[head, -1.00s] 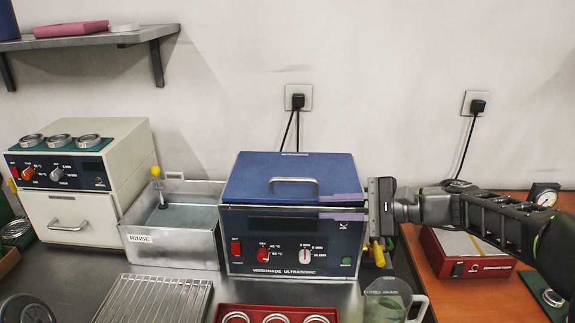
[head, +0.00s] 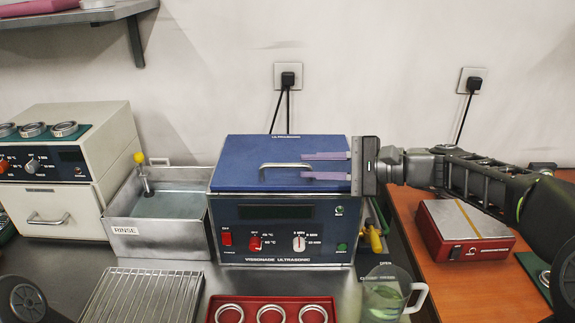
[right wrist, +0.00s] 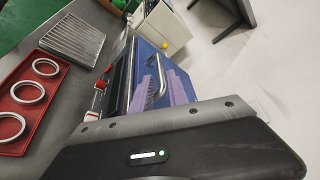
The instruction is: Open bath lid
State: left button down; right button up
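The ultrasonic bath (head: 280,235) has a dark blue lid (head: 235,163) that lies shut on top. A silver bar handle (head: 285,165) stands on the lid; it also shows in the right wrist view (right wrist: 150,96). My right gripper (head: 304,165) reaches in from the right over the lid. Its two purple fingers are apart, one beyond and one in front of the handle's right end. In the right wrist view the open fingers (right wrist: 160,82) lie along either side of the handle; I cannot tell whether they touch it. My left gripper is out of view.
A rinse basin (head: 158,240) with a yellow-knobbed rod stands left of the bath. A wire rack (head: 145,297) and a red tray (head: 245,302) of rings lie in front. A glass jug (head: 385,298) stands front right. The wall behind has two plugged sockets.

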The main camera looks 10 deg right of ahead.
aim_at(295, 167)
jog(key=x, duration=0.6)
jog(key=shift+c, duration=0.4)
jog(key=shift+f, duration=0.1)
grip_shut()
dwell(0.8)
